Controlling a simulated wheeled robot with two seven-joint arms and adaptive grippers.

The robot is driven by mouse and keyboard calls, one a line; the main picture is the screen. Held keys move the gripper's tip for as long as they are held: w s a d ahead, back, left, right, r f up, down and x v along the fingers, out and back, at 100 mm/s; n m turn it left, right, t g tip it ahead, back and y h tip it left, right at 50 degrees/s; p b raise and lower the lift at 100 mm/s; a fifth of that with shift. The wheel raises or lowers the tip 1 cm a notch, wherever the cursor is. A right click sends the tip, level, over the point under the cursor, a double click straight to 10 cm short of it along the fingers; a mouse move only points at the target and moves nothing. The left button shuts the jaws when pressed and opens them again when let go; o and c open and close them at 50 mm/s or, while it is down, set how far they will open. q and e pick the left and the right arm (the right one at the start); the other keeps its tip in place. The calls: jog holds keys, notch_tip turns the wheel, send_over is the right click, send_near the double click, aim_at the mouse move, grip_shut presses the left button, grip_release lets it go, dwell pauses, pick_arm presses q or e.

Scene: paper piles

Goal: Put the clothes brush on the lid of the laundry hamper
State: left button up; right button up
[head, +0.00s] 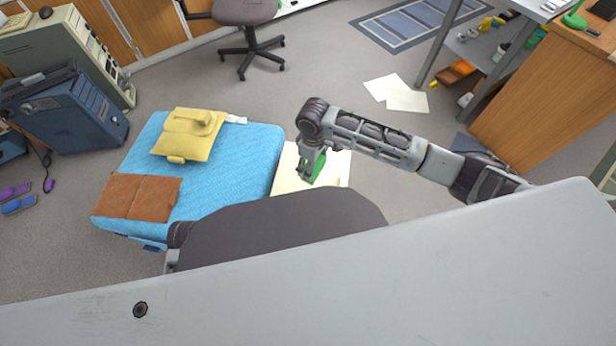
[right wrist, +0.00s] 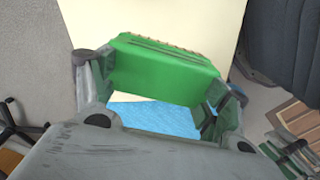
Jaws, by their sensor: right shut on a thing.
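The clothes brush (right wrist: 165,68) is green with a row of brownish bristles along its far edge in the right wrist view. In the head view it is a small green shape (head: 317,164). My right gripper (right wrist: 158,88) is shut on it, with a finger at each end. In the head view my right gripper (head: 310,170) is over a flat cream surface (head: 337,170), right of a blue textured block (head: 250,150). I cannot tell which of these is the hamper lid, or how high the brush is above the surface. My left gripper is not in view.
A yellow folded garment (head: 185,140) and a brown folded cloth (head: 140,196) lie on the blue block. Loose paper sheets (head: 405,98) lie on the floor. A swivel chair (head: 247,20) stands behind, a blue computer case (head: 65,112) at left, and a metal-legged table (head: 440,45) at right.

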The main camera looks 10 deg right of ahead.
jog(key=shift+w+d+n, duration=0.25)
jog(key=shift+w+n, duration=0.15)
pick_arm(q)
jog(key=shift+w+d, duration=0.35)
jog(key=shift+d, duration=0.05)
pick_arm(e)
jog(key=shift+w+a+n, duration=0.15)
jog(key=shift+n, duration=0.55)
jog(key=shift+w+a+n, duration=0.1)
jog(key=shift+n, duration=0.6)
jog(key=shift+f, duration=0.65)
notch_tip(320, 180, down, 5)
jog(key=shift+r+b, duration=0.15)
jog(key=shift+b, duration=1)
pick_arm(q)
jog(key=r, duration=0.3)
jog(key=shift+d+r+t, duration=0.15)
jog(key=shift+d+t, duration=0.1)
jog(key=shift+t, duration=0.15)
